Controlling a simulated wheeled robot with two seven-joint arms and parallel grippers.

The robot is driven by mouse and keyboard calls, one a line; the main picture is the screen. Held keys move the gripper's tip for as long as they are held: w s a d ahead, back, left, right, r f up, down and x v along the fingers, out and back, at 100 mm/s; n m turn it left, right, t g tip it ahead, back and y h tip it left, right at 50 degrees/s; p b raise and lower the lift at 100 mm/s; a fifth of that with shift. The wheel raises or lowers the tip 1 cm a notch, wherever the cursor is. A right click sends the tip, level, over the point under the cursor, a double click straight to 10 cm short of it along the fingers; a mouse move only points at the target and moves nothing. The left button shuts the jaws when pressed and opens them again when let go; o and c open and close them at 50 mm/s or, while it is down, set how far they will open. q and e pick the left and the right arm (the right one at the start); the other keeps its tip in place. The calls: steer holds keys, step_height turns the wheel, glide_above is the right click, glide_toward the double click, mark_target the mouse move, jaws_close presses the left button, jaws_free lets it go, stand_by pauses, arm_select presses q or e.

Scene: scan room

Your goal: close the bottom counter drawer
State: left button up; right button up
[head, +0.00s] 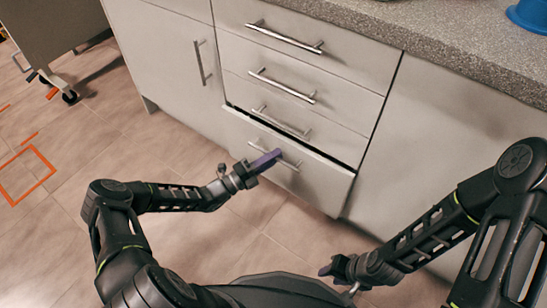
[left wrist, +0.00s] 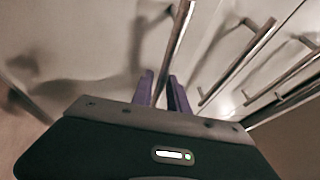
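The bottom counter drawer (head: 315,182) stands slightly open; a dark gap shows along its top edge. Its bar handle (head: 289,166) is partly covered by my left gripper (head: 267,159), which has purple fingers. In the left wrist view, the handle (left wrist: 176,45) runs down between the two fingers of my left gripper (left wrist: 162,90), which are close together. I cannot tell whether they clamp it. My right gripper (head: 331,268) is low at the lower middle of the head view, away from the drawers; whether it is open is unclear.
Several other drawers (head: 312,67) above look shut, their handles jutting out. A cabinet door (head: 165,60) is at the left. The speckled countertop (head: 440,40) carries a blue object (head: 530,14).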

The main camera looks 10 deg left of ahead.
arm_select(q)
steer(key=shift+c, duration=0.3)
jaws_close()
stand_by(1.1)
